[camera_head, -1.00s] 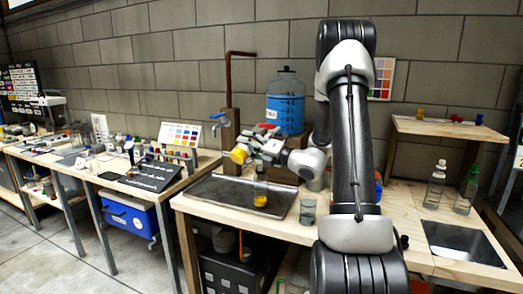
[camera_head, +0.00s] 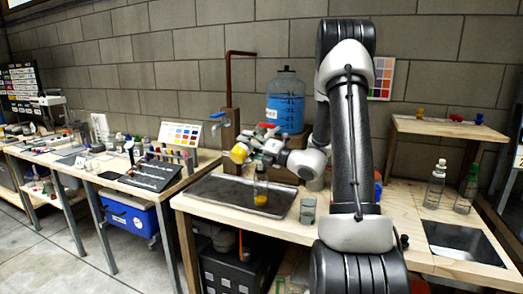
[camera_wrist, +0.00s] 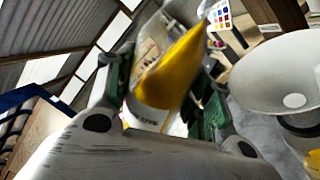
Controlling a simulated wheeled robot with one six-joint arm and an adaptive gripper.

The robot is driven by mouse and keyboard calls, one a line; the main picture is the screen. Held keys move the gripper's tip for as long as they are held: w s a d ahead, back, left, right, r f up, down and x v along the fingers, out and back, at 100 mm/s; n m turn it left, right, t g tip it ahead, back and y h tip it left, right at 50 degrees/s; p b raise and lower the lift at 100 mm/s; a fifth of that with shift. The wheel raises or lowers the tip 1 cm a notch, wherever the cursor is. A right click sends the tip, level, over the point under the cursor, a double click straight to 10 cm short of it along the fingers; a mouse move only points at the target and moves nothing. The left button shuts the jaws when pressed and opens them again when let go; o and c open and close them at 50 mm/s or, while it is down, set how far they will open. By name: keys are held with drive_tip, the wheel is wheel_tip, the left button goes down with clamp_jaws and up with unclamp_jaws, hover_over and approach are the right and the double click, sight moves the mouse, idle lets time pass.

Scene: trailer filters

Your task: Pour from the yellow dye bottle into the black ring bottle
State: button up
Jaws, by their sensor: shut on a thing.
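My gripper (camera_head: 254,150) is shut on the yellow dye bottle (camera_head: 240,153) above the dark metal tray. In the wrist view the dye bottle (camera_wrist: 172,75) lies tilted between the fingers, clear with a white label and yellow liquid along one side. A clear upright bottle (camera_head: 261,190) stands on the tray below and slightly right of the held bottle. Whether liquid is flowing cannot be told.
A tap post (camera_head: 231,142) and a blue water jug (camera_head: 285,102) stand behind. Two clear bottles (camera_head: 435,186) (camera_head: 466,190) stand far right.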

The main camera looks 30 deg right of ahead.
drive_tip(key=shift+a+f+m+h+p, duration=0.15)
drive_tip(key=shift+f+m+h+p, duration=0.2)
drive_tip(key=shift+f+m, duration=0.45)
idle(1.5)
drive_tip(key=shift+s+a+r+m, duration=0.15)
drive_tip(key=shift+r+m, duration=0.45)
drive_tip(key=shift+m, duration=0.1)
idle(0.9)
